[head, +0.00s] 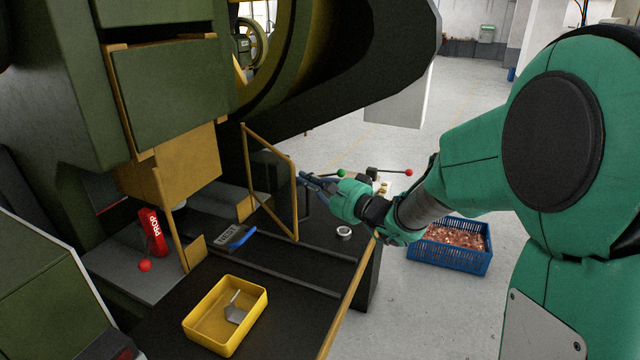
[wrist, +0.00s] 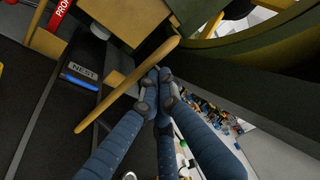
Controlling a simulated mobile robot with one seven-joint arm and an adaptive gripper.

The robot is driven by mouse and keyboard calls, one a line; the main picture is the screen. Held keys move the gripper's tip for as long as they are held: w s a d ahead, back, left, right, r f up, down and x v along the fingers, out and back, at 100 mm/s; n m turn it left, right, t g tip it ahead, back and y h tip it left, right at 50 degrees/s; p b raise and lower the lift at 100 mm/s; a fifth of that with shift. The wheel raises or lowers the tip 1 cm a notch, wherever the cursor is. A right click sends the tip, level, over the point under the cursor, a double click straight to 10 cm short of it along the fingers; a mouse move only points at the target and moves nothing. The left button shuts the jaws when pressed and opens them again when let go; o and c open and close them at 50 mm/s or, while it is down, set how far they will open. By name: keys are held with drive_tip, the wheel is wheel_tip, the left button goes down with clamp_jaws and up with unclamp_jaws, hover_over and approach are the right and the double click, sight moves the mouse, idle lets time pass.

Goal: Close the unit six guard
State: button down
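The guard (head: 294,205) is a yellow-framed clear panel. In the head view it stands upright, swung out from the press front over the dark bed. My gripper (head: 303,180) is at the guard's free right edge, on its right side. In the wrist view the blue fingers (wrist: 158,76) come together at their tips, with nothing visible between them. A yellow bar of the guard (wrist: 122,88) runs just left of the tips. I cannot tell whether they touch it. No unit number is readable.
The green press (head: 170,85) fills the left. A red PROP block (head: 152,232), a blue-handled NEST tool (head: 240,238) and a yellow tray (head: 192,334) with a metal part sit on the bed. A blue crate of copper (head: 450,261) stands on the floor, right.

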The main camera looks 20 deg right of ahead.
drive_tip(key=a+b, duration=0.8)
drive_tip(key=a, duration=1.7)
drive_tip(key=shift+w, duration=0.45)
drive_tip(key=shift+d, duration=0.2)
drive_tip(key=s+a, duration=0.3)
drive_tip(key=s, duration=0.5)
drive_tip(key=shift+s+a, duration=0.25)
drive_tip(key=shift+s, duration=0.15)
